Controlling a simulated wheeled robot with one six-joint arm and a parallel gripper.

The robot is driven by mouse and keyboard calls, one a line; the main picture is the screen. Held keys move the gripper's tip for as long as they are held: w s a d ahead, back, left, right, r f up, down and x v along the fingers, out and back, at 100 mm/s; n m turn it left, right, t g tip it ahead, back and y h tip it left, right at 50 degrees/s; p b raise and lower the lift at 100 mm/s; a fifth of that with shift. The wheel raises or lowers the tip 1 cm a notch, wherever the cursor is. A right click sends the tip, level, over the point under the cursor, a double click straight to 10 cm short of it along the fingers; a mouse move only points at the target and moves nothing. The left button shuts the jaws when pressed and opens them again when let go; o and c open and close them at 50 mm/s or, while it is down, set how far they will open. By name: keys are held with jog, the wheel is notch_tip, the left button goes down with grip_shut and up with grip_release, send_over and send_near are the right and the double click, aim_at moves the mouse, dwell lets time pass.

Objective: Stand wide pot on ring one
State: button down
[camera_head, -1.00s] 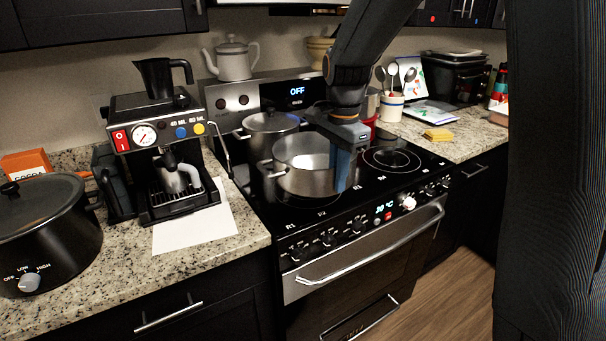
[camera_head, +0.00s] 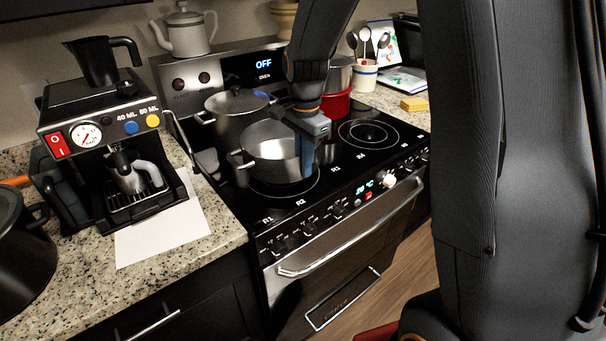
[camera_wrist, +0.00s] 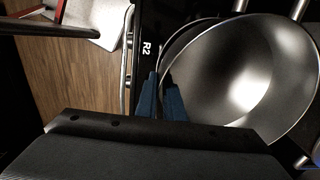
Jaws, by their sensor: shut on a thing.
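The wide pot (camera_head: 272,165), an open steel pan with a shiny inside, is over the front left part of the black cooktop. It fills the right of the wrist view (camera_wrist: 240,75). My gripper (camera_head: 307,158) points down at the pot's right side and is shut on its wall; in the wrist view, the blue fingers (camera_wrist: 160,98) are at the rim. A cooking ring (camera_head: 300,194) shows partly below the pot, which hides the rest. The R1 label (camera_head: 268,220) is at the cooktop's front left. I cannot tell whether the pot's base touches the glass.
A lidded steel pot (camera_head: 230,124) stands close behind left. A red pot (camera_head: 336,104) stands behind right, with a steel pot (camera_head: 340,74) there too. The right front ring (camera_head: 368,133) is bare. A coffee machine (camera_head: 110,150) is on the left counter.

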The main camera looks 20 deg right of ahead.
jog(key=shift+f+p, duration=0.5)
jog(key=shift+f, duration=1.5)
jog(key=c, duration=1.9)
grip_release()
jog(key=shift+f, duration=0.15)
jog(key=shift+o, duration=0.2)
notch_tip(320, 180, up, 12)
jog(key=b, duration=0.3)
jog(key=shift+s, duration=0.1)
jog(key=s+f+n, duration=0.5)
jog(key=s+n, duration=0.1)
jog(key=s, duration=0.2)
jog(key=s+d+f+n+t, duration=0.1)
jog(key=s+f+n, duration=0.4)
jog(key=s+n, duration=0.2)
jog(key=shift+s+d, duration=0.3)
jog(key=shift+s, duration=0.7)
